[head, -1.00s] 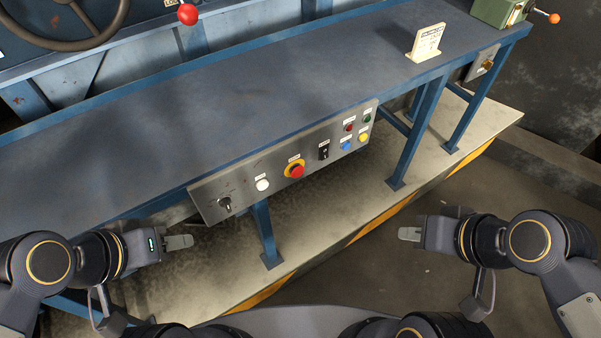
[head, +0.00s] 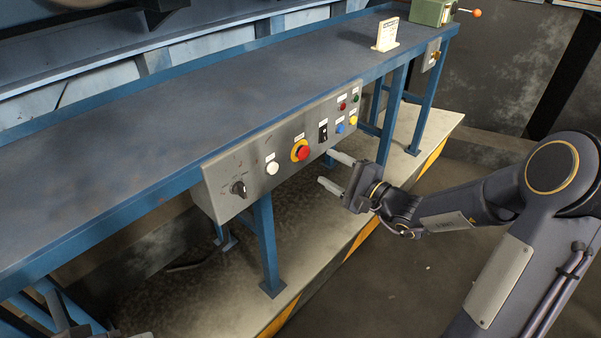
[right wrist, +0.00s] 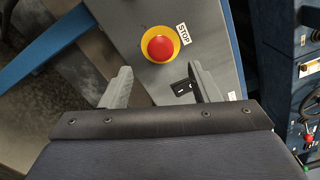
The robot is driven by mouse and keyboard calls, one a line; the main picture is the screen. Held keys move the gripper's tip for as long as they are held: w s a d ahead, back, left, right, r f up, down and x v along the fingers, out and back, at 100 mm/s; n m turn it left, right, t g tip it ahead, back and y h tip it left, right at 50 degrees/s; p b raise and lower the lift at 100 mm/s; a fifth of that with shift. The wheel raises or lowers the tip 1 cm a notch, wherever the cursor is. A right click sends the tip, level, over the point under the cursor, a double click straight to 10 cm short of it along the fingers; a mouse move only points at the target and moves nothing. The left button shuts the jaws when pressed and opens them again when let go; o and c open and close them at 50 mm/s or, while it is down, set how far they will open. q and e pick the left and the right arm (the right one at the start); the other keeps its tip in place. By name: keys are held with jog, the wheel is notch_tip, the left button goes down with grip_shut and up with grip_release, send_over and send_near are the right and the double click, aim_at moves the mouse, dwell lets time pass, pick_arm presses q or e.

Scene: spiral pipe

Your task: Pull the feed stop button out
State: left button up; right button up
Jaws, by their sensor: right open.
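The red mushroom stop button (head: 303,152) sits on a yellow ring on the grey control panel (head: 222,180) under the table's front edge. In the right wrist view the red button (right wrist: 160,48) is just beyond the fingertips, beside a label reading STOP. My right gripper (head: 327,167) is open and empty, to the right of the button in the head view, its fingers pointing at the panel. In the right wrist view its two fingers (right wrist: 158,72) are spread, with the button ahead of the gap and not touched. My left gripper cannot be made out in the head view.
The panel also holds a dark knob (head: 239,188), a white button (head: 272,168), a black switch (head: 323,130) and small coloured buttons near its right end. A blue table leg (head: 266,240) stands below. Floor in front is clear.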

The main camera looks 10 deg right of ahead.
aim_at(306, 154)
jog(key=x, duration=0.7)
jog(key=shift+w+a, duration=0.2)
jog(key=shift+w, duration=0.05)
